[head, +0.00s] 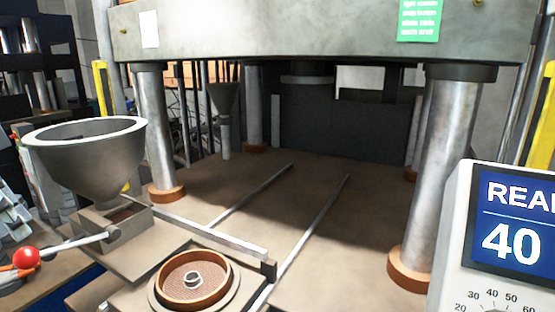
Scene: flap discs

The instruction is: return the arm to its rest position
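Grey jointed parts at the left edge of the head view look like my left gripper (14,215). They are cut off by the frame, so I cannot tell whether the fingers are open or shut. They are close to a red ball knob (25,258) on a lever, which sticks out from under a grey hopper (85,165). Something orange lies just below the knob; I cannot tell what it is. I cannot tell whether the gripper touches the knob. My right gripper is not in view.
A round copper-coloured mould (164,284) with a central hub sits in front of the hopper. A press with steel columns (445,170) and a wide top beam (290,30) stands behind. A display box (505,235) reading 40 is at right.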

